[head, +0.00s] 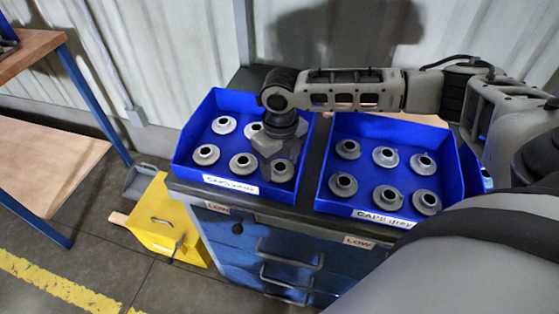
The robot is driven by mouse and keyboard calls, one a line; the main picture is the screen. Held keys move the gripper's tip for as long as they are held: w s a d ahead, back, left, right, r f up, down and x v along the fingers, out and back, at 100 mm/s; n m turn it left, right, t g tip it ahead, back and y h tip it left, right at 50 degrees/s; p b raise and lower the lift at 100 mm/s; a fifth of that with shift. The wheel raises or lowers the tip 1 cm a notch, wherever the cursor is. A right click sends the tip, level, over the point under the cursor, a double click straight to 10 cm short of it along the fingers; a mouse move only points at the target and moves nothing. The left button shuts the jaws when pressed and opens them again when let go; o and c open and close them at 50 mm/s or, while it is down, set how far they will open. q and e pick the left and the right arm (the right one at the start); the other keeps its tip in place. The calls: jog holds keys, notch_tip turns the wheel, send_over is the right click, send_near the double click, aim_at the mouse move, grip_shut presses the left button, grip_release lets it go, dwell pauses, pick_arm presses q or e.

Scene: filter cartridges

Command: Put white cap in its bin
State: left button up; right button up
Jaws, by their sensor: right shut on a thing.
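The blue bin labelled "CAPS white" (187,147) stands on the left of the dark worktop. Several pale ring-shaped caps lie in it, such as a white cap (206,155) at its left. My right gripper (274,164) reaches down into the right side of this bin and is shut on a cap. The gripper and wrist hide most of what it grips. A cap (283,172) shows right beside the fingertips; I cannot tell whether it is the held one. My left gripper is not in view.
A second blue bin (455,180), labelled "CAPS grey", stands to the right with several grey caps in it. A blue drawer cabinet (262,250) is below. A yellow box (165,222) stands on the floor at left. A wooden shelf unit (45,165) is far left.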

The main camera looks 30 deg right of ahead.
aim_at(280, 166)
jog(key=shift+f, duration=0.2)
jog(key=o, duration=0.9)
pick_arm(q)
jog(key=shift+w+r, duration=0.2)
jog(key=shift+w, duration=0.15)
pick_arm(e)
jog(key=shift+o, duration=0.2)
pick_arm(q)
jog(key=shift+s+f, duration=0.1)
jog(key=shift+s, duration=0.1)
pick_arm(e)
notch_tip(280, 166, up, 12)
jog(key=shift+r, duration=0.15)
